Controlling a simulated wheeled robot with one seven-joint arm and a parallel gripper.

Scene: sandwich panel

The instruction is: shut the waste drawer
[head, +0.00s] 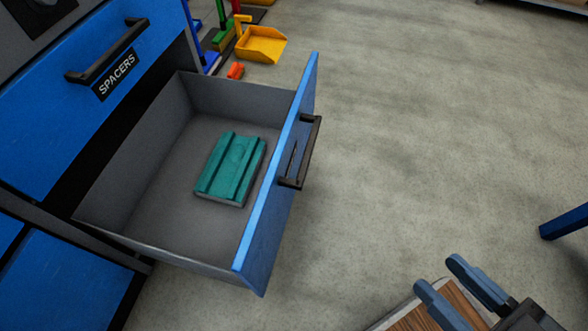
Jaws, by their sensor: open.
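An open drawer (276,190) with a blue front and a dark handle (301,152) is pulled far out of the cabinet. No label is readable on its front from here. A teal ridged block (230,168) lies inside on the grey drawer floor. My gripper (440,276) is at the lower right, open and empty, with two blue-grey fingers. It is apart from the drawer, to the right of and below its front in the picture.
A closed blue drawer labelled SPACERS (116,74) is above the open one. A yellow dustpan (261,44) and an orange item (236,70) lie on the floor behind. A wooden-topped surface (405,318) is under my gripper. A blue leg (566,222) stands at right. The concrete floor right of the drawer is clear.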

